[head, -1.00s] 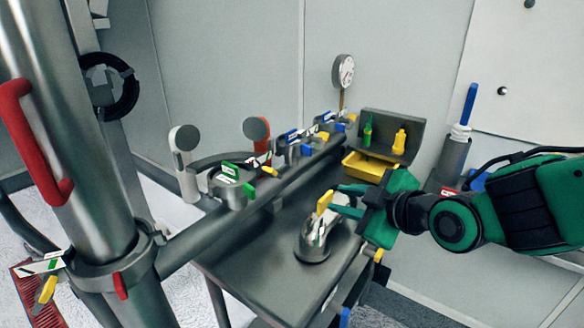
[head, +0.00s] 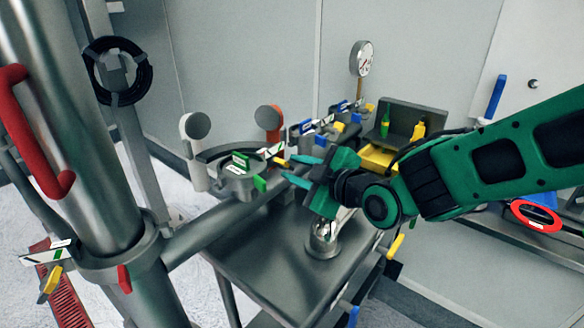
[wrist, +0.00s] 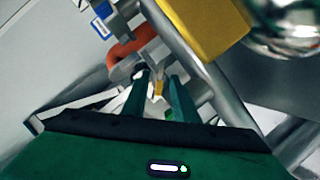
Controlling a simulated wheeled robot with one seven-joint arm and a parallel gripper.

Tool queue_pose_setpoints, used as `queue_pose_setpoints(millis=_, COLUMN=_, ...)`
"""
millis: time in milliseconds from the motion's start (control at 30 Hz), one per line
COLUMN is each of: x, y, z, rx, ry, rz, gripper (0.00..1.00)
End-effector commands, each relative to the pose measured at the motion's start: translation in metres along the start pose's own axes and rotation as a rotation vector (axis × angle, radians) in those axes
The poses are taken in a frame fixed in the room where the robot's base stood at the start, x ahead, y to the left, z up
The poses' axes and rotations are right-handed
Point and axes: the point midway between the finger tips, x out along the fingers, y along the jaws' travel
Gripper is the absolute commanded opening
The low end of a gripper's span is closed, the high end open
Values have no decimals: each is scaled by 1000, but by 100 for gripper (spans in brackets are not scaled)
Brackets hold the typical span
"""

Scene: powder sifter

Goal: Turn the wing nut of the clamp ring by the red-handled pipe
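The wide upright steel pipe (head: 85,170) with a red handle (head: 35,140) stands at the left in the head view. A clamp ring (head: 112,264) circles it low down. A yellow wing nut (head: 51,279) hangs at the ring's left side beside a white and green label, with a red tab (head: 124,279) at the ring's front. My gripper (head: 289,171) is above the steel table, well to the right of the ring, fingers pointing left. It is open. In the wrist view its fingers (wrist: 160,95) stand apart, with a small yellow part seen beyond the gap.
A horizontal pipe with levers and labels runs behind my gripper. A steel table (head: 270,260) stands below, with a shiny metal vessel (head: 323,240) partly hidden by my gripper. A gauge (head: 362,58) rises behind. Open floor shows between pipe and table.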

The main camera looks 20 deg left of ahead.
Motion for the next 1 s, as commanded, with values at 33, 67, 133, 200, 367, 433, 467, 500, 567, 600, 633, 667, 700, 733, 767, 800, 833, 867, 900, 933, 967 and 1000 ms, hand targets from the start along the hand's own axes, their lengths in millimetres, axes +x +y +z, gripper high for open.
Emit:
queue_pose_setpoints(millis=33, x=6, y=0, z=0, rx=1, ry=0, rz=-1, gripper=26)
queue_pose_setpoints(millis=67, x=9, y=0, z=0, rx=1, ry=0, rz=0, gripper=26)
queue_pose_setpoints(millis=133, x=14, y=0, z=0, rx=1, ry=0, rz=-1, gripper=26)
queue_pose_setpoints(millis=200, x=18, y=0, z=0, rx=1, ry=0, rz=0, gripper=26)
queue_pose_setpoints(millis=367, x=20, y=0, z=0, rx=0, ry=0, rz=1, gripper=26)
queue_pose_setpoints(millis=433, x=20, y=0, z=0, rx=0, ry=-1, rz=1, gripper=26)
queue_pose_setpoints(millis=467, x=20, y=0, z=0, rx=0, ry=0, rz=1, gripper=26)
queue_pose_setpoints(millis=500, x=20, y=0, z=0, rx=0, ry=0, rz=1, gripper=26)
queue_pose_setpoints(millis=567, x=20, y=0, z=0, rx=0, ry=0, rz=1, gripper=23)
queue_pose_setpoints(millis=600, x=20, y=0, z=0, rx=0, ry=0, rz=0, gripper=14)
queue_pose_setpoints(millis=633, x=20, y=0, z=0, rx=0, ry=0, rz=0, gripper=7)
queue_pose_setpoints(millis=667, x=20, y=0, z=0, rx=0, ry=0, rz=1, gripper=0)
queue_pose_setpoints(millis=700, x=20, y=0, z=0, rx=0, ry=0, rz=1, gripper=0)
queue_pose_setpoints(millis=733, x=20, y=0, z=0, rx=0, ry=0, rz=1, gripper=0)
queue_pose_setpoints(millis=767, x=20, y=0, z=0, rx=0, ry=0, rz=1, gripper=0)
queue_pose_setpoints(millis=800, x=20, y=0, z=0, rx=0, ry=0, rz=1, gripper=0)
queue_pose_setpoints(millis=833, x=20, y=0, z=0, rx=0, ry=0, rz=1, gripper=0)
queue_pose_setpoints(millis=867, x=20, y=1, z=0, rx=1, ry=0, rz=1, gripper=0)
queue_pose_setpoints(millis=900, x=20, y=1, z=0, rx=3, ry=0, rz=0, gripper=0)
queue_pose_setpoints(millis=933, x=20, y=1, z=0, rx=6, ry=0, rz=-1, gripper=0)
queue_pose_setpoints(millis=967, x=20, y=1, z=0, rx=9, ry=0, rz=-2, gripper=0)
queue_pose_setpoints(millis=1000, x=20, y=1, z=0, rx=16, ry=0, rz=-5, gripper=0)
